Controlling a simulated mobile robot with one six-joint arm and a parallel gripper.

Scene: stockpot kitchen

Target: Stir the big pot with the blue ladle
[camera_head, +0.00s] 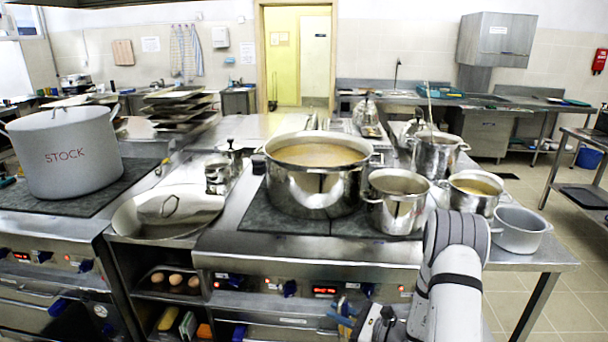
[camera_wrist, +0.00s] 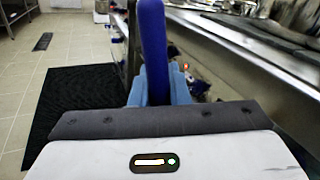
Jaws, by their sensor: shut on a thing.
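A large steel pot (camera_head: 315,192), filled with a brownish liquid, stands on the dark hob in the middle of the head view. An even larger pale pot marked STOCK (camera_head: 68,165) stands at the left; its inside is hidden. In the wrist view my gripper (camera_wrist: 158,88) has its light-blue fingers shut on a blue handle (camera_wrist: 152,40), which stands up between them. The ladle's bowl is not visible. In the head view my gripper (camera_head: 350,322) is low at the front of the stove, below the hob edge and apart from the pots.
Smaller steel pots (camera_head: 396,207) (camera_head: 472,196) and an empty grey pan (camera_head: 520,232) crowd the right of the hob. A shallow pan (camera_head: 165,222) lies left of the middle pot. The counter's front edge (camera_wrist: 245,80) runs along the right in the wrist view; floor is free left.

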